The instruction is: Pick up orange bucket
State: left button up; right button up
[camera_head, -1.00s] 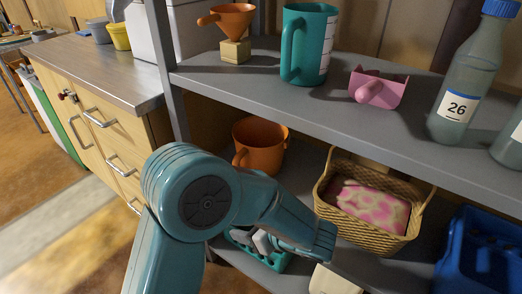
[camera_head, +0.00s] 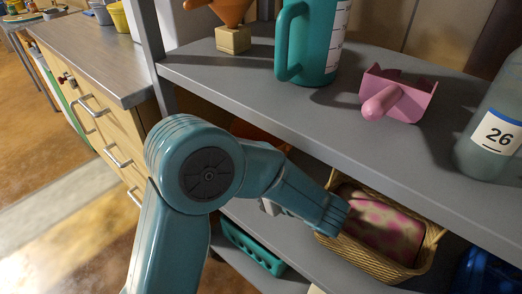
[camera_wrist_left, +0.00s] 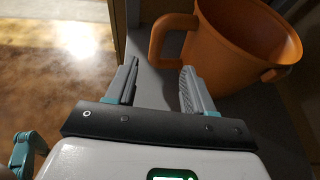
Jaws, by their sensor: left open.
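The orange bucket (camera_wrist_left: 225,65) stands on the shelf in the left wrist view, with its open top showing and its side handle (camera_wrist_left: 160,38) toward the left. In the head view only a sliver of the bucket (camera_head: 252,131) shows behind my left arm. My left gripper (camera_wrist_left: 158,70) is open and empty, its two fingers apart. The handle is just beyond the gap between the fingertips, and the bucket's body is ahead and to the right. I cannot tell the exact distance. In the head view the arm hides most of this gripper. My right gripper is not in view.
The upper grey shelf (camera_head: 300,110) overhangs the bucket's level. A wicker basket (camera_head: 432,240) with a pink patterned cloth (camera_head: 380,225) stands right of my left arm. A teal crate (camera_head: 245,243) is lower down. A wooden cabinet (camera_head: 90,110) stands at left.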

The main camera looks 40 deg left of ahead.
pick_arm(q)
jog(key=b+x, duration=0.1)
jog(key=x, duration=0.6)
jog(key=shift+s+a+f+b, duration=0.1)
jog(key=shift+a+f+b, duration=0.15)
jog(key=shift+b, duration=0.15)
jog(key=b+x, duration=0.1)
jog(key=x, duration=0.1)
jog(key=b+x, duration=0.1)
jog(key=x, duration=0.1)
jog(key=shift+s+a+f, duration=0.1)
jog(key=shift+s+a, duration=0.05)
jog(key=shift+a, duration=0.5)
jog(key=shift+c, duration=0.3)
grip_shut()
